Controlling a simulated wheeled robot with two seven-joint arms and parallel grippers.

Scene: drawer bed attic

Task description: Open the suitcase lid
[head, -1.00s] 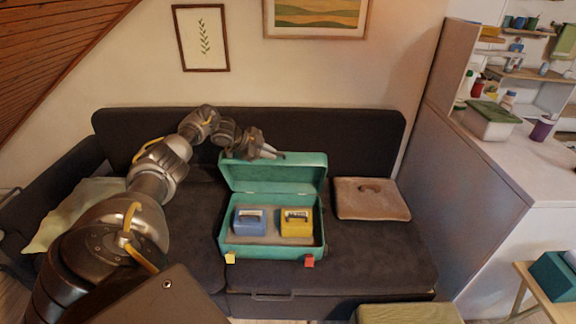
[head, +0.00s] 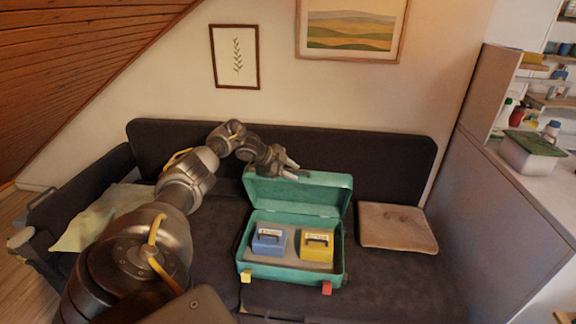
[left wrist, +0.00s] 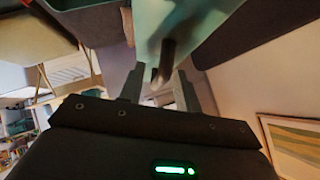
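The teal suitcase (head: 243,259) stands on the dark sofa seat with its lid (head: 310,195) raised, leaning back near the sofa's backrest. A blue box (head: 269,241) and a yellow box (head: 317,247) sit inside it. A yellow tab and a red tab show on its front edge. My left gripper (head: 291,168) is at the top edge of the lid, left of its middle, with its fingers apart. In the left wrist view the gripper (left wrist: 160,88) has spread fingers, with a teal surface and a blurred dark-tipped piece just beyond them. Contact with the lid cannot be told. My right gripper is not in view.
A brown cushion (head: 396,227) lies right of the suitcase. A pale cloth (head: 100,218) lies on the sofa's left side. The sofa backrest (head: 390,163) is close behind the lid. A grey partition (head: 510,205) stands at the right, with a green-lidded box (head: 532,152) on its counter.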

